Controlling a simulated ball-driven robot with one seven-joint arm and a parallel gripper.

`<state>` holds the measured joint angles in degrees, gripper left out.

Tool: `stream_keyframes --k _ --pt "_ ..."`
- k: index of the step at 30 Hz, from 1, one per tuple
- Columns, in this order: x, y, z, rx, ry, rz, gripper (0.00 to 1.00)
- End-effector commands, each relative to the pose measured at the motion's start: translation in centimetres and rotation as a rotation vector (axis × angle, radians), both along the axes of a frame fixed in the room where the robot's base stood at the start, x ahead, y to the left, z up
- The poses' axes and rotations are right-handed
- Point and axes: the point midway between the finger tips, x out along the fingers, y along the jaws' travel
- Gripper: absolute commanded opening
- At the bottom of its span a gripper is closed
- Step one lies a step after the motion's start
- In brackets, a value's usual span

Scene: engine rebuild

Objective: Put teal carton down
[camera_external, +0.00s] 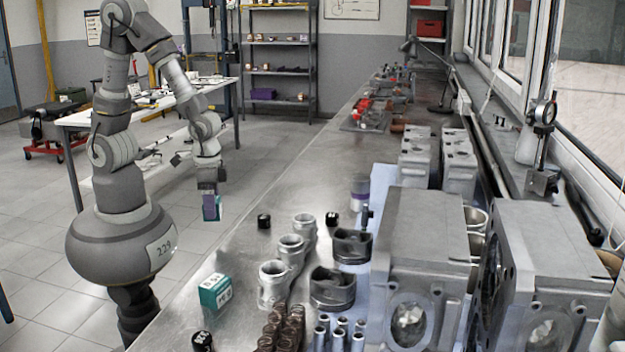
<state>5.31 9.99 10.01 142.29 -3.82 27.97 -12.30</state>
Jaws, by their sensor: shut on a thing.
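My gripper (208,190) points down and is shut on a small carton (212,209) with a teal edge and a purplish face. The held carton is in the air, just left of the metal bench's (205,258) left edge in the picture. I cannot tell its exact height or whether any part is over the bench. Another teal carton (215,292), with white printed labels, sits upright on the bench near the front left edge, apart from my gripper.
Small black cylinders (264,221) stand near the bench's left edge. A white-topped table (90,118) is behind my arm.

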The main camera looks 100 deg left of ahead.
Motion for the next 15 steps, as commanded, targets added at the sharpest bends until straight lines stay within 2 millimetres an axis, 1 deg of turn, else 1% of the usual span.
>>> stream_keyframes --k 1,4,6,9,12,15 --pt "1.0 1.9 0.4 0.001 0.003 0.07 0.37" --pt "2.8 5.8 0.5 0.001 0.002 0.207 0.37" --pt "3.5 8.5 0.5 0.001 0.003 0.291 0.37" --pt "4.1 11.4 0.3 0.001 0.0 0.378 0.37" --pt "4.4 12.9 0.1 0.001 0.0 0.423 0.37" --pt "4.4 13.3 0.0 0.0 0.0 0.436 0.37"
